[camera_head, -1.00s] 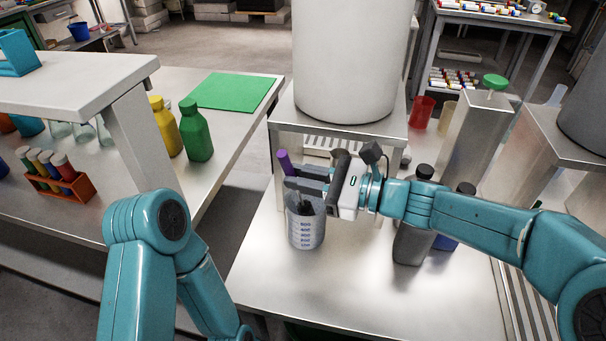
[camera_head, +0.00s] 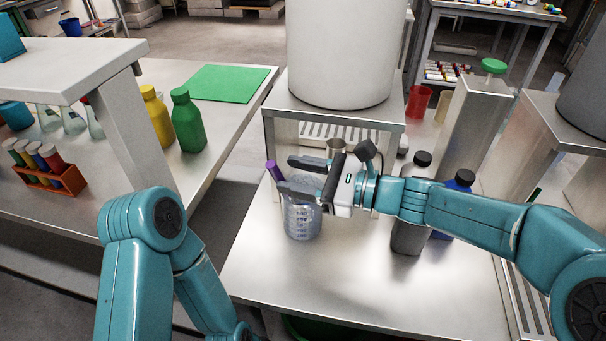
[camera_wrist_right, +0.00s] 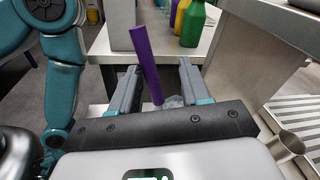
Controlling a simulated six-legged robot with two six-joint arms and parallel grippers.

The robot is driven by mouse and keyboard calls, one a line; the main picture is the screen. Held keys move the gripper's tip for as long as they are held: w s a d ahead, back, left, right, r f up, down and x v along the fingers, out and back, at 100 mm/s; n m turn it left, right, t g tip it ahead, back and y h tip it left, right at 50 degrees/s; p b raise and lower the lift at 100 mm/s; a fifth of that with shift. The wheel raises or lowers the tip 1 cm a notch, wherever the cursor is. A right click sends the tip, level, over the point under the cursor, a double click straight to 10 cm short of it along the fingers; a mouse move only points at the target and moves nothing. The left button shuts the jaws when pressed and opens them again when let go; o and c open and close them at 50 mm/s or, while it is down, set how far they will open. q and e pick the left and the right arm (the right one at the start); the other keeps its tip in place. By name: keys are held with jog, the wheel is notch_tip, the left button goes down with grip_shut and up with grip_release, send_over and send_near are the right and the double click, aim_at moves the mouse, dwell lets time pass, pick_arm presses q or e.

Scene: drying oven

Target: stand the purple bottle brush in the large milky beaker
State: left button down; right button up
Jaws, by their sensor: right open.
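The large milky beaker (camera_head: 302,222) stands on the steel table in the head view, with its upper part behind my right gripper. The purple bottle brush (camera_head: 274,171) has its handle sticking up past the beaker's left rim, leaning left. Its lower end appears to be inside the beaker, but the fingers partly hide it. My right gripper (camera_head: 290,175) is open over the beaker. In the right wrist view the purple handle (camera_wrist_right: 144,62) rises between the spread fingers, and a bit of the beaker (camera_wrist_right: 174,101) shows below. My left arm is in view, but its gripper is not.
A large white cylinder (camera_head: 342,50) stands on a steel stand behind the beaker. Dark-capped bottles (camera_head: 408,238) stand under my right forearm. A metal cup (camera_head: 337,146) is behind the gripper. The table front is clear. Green (camera_head: 188,125) and yellow bottles stand on the left bench.

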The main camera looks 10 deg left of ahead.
jog(key=s+d+r+p, duration=0.1)
jog(key=s+d+p, duration=0.1)
jog(key=d, duration=1.4)
jog(key=shift+s, duration=0.15)
